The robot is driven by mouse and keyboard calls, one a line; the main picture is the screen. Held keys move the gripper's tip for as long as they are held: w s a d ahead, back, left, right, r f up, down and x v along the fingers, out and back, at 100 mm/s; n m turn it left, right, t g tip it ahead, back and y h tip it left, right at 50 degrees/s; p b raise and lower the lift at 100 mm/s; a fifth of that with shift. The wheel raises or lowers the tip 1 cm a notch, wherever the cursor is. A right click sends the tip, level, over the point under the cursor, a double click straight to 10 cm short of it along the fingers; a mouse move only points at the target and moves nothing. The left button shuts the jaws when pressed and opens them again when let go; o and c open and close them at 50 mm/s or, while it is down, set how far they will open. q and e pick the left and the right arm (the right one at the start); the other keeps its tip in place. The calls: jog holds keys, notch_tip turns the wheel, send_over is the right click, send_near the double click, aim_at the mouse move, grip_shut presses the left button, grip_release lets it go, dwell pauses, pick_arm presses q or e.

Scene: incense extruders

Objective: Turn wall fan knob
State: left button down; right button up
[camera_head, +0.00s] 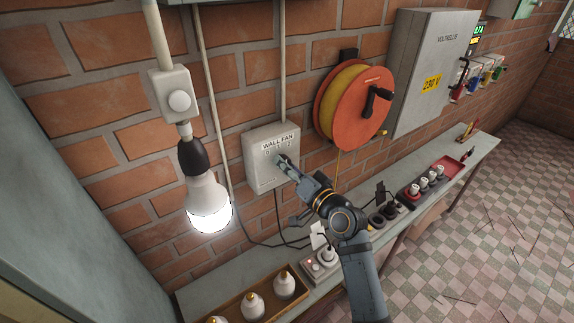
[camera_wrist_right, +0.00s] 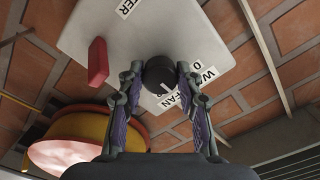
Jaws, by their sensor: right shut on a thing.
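A pale grey control box (camera_head: 258,172) labelled WALL-FAN, with small marks below the name, is fixed to the brick wall in the head view. My right gripper (camera_head: 286,163) reaches its front face from the lower right. In the right wrist view, the dark round knob (camera_wrist_right: 158,76) with a light pointer line sits between the two fingers of my right gripper (camera_wrist_right: 160,75), which is shut on it. The knob is mostly hidden by the fingers in the head view. The box face (camera_wrist_right: 140,38) also carries a red block (camera_wrist_right: 98,62). My left gripper is not in view.
A lit bulb (camera_head: 208,203) hangs left of the box. An orange reel (camera_head: 350,108) is on the wall to the right, near a grey cabinet (camera_head: 432,70). A narrow bench (camera_head: 225,289) below holds bulbs, sockets and a red tray (camera_head: 447,168).

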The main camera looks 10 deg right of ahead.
dwell(0.3)
jog(key=o, duration=1.2)
jog(key=shift+c, duration=0.2)
jog(key=v, duration=1.2)
